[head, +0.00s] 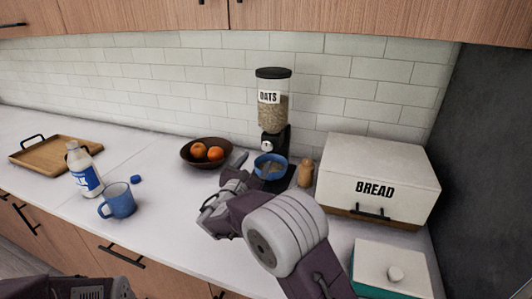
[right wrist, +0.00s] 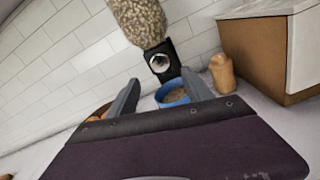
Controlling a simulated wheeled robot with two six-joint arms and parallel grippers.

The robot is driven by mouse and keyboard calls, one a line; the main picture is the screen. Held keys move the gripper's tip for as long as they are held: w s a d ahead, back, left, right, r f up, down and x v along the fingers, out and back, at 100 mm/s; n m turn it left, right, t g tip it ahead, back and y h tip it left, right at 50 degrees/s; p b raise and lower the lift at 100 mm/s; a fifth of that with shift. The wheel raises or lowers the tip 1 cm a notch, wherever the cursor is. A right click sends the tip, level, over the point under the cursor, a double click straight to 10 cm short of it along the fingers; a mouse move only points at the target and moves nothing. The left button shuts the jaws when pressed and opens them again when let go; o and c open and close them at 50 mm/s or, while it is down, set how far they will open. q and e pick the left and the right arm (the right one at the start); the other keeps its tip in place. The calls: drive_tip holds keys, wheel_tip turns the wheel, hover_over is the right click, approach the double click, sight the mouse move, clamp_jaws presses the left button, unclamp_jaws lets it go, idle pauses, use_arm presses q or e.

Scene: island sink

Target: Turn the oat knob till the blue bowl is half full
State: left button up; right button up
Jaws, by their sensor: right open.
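The oat dispenser (head: 273,100) stands against the tiled wall, its clear hopper partly filled with oats. Its silver round knob (right wrist: 161,63) faces me on the black body in the right wrist view. The blue bowl (head: 264,173) stands under the dispenser with some oats visible inside; its exact level is hard to tell. It also shows in the right wrist view (right wrist: 172,98), partly hidden by a finger. My right gripper (right wrist: 160,81) is open and empty, in front of the knob and bowl, apart from the knob. My left gripper is not in view.
A brown bowl of oranges (head: 190,160) stands left of the dispenser. A wooden shaker (head: 306,173) and the bread box (head: 380,182) stand right. A blue mug (head: 120,202), milk bottle (head: 82,170) and wooden tray (head: 45,155) are left. A white-lidded box (head: 375,265) is front right.

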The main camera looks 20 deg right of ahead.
sight(267, 147)
drive_tip(key=p+x, duration=0.1)
drive_tip(key=x, duration=0.7)
drive_tip(key=shift+d+r, duration=0.1)
